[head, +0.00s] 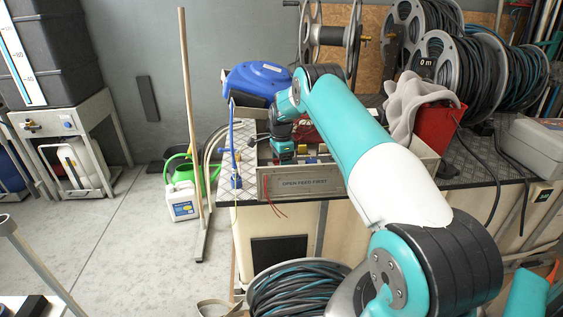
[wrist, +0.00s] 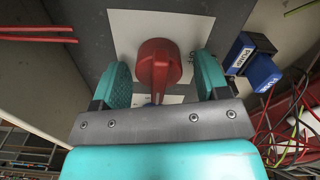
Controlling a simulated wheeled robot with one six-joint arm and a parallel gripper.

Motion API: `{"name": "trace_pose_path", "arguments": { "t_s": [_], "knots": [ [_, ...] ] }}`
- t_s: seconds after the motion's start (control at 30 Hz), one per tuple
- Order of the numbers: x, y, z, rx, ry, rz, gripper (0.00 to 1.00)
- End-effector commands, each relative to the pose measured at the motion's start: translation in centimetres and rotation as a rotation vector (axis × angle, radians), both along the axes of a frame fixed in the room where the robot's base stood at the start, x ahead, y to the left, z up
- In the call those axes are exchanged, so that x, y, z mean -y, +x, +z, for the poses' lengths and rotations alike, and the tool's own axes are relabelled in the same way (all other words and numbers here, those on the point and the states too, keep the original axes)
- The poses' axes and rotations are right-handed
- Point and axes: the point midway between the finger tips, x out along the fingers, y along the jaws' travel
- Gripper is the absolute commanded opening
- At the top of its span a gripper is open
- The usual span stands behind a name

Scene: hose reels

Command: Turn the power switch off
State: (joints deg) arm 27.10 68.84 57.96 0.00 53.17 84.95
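The power switch, a red rotary knob (wrist: 158,66) on a pale plate (wrist: 120,25), shows in the middle of the wrist view. My gripper (wrist: 164,72) is open, with one teal finger on each side of the knob and a visible gap on both sides. The lower part of the knob is partly hidden behind my gripper's grey bar. In the head view my gripper (head: 284,153) reaches down into an open-topped box (head: 300,184) on the bench, labelled "OPEN FEED FIRST". The knob cannot be made out there.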

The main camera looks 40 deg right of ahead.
Motion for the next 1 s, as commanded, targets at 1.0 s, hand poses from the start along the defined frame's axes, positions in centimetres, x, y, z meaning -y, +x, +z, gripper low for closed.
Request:
{"name": "trace_pose_path", "arguments": {
  "t_s": [1.0],
  "knots": [
    [0.04, 0.20, -0.04, 0.001, 0.000, 0.374, 0.19]
  ]
}}
